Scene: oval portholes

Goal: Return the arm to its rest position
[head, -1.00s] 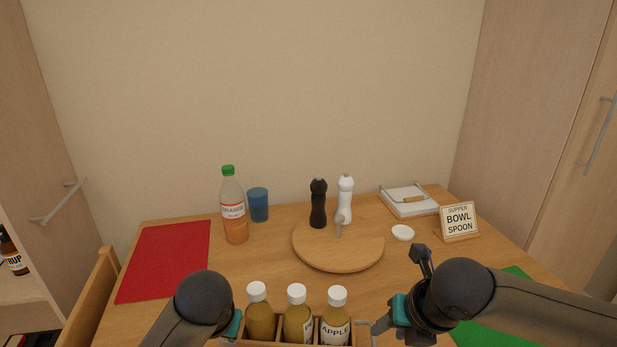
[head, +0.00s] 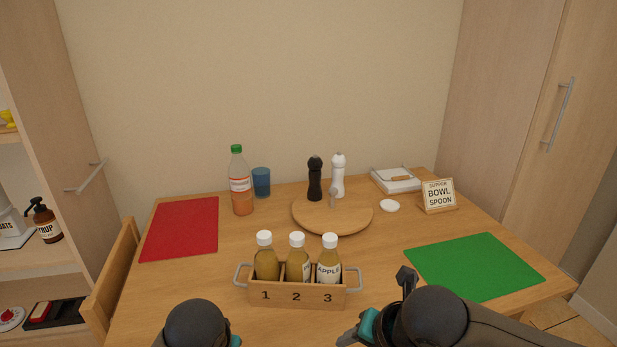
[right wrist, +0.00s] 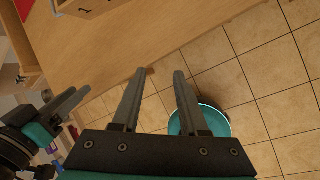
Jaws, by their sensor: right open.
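My right arm comes in at the lower right of the head view. Its gripper (head: 378,308) is open and empty, near the table's front edge. In the right wrist view its two fingers (right wrist: 160,75) are spread with nothing between them, over the table edge and tiled floor. My left arm (head: 197,325) shows at the bottom of the head view, its fingers out of frame. In the right wrist view the left gripper (right wrist: 68,103) shows at the left edge, seen side-on; its opening is unclear. Both grippers are apart from the wooden caddy (head: 297,295).
The caddy holds three white-capped bottles on the table (head: 240,243). Behind it stand a round board (head: 350,219) with two mills, an orange bottle (head: 241,190) and a blue cup (head: 261,182). A red mat (head: 181,228) and a green mat (head: 475,266) lie left and right.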

